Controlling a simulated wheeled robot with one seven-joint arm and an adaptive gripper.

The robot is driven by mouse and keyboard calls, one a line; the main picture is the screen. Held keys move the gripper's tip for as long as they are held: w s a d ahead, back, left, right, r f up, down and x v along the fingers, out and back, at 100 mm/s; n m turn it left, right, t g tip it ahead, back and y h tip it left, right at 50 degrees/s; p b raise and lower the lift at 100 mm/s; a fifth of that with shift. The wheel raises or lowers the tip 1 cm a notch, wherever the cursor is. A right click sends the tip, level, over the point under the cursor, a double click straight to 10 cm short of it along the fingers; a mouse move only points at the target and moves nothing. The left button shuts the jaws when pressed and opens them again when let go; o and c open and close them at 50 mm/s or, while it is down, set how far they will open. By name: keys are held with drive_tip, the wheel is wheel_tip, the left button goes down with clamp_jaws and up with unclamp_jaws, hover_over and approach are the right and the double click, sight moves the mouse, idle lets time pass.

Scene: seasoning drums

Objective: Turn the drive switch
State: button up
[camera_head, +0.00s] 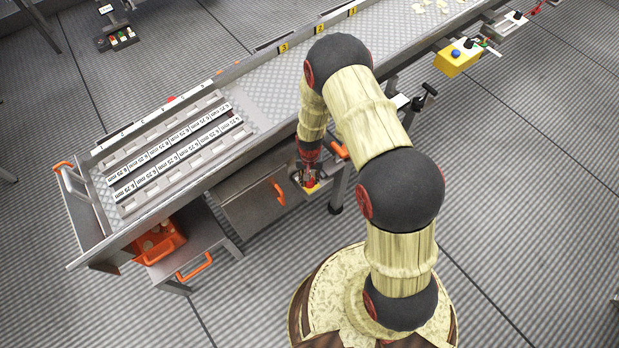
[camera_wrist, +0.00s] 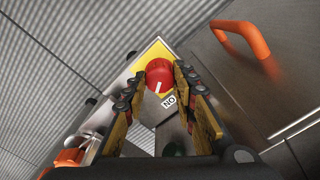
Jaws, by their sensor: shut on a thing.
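The drive switch is a red round knob (camera_wrist: 159,74) with a white pointer line, on a yellow plate (camera_wrist: 153,54) in the wrist view. The pointer slants toward the lower edge of the knob, on the side of a white label (camera_wrist: 168,102) reading ON upside down. My gripper (camera_wrist: 158,78) has one finger on each side of the knob and is shut on it. In the head view my gripper (camera_head: 310,178) is low at the table's front side, by the yellow switch box (camera_head: 313,189); the knob is hidden there.
An orange drawer handle (camera_wrist: 243,38) is to the right of the switch in the wrist view. The steel table (camera_head: 262,92) carries a slotted tray (camera_head: 172,150). An open drawer with an orange bin (camera_head: 160,243) juts out at lower left. A yellow button box (camera_head: 458,58) is upper right.

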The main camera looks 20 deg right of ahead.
idle(0.3)
drive_tip(key=o, duration=1.2)
drive_tip(key=shift+c, duration=0.2)
wheel_tip(320, 180, up, 12)
idle(0.4)
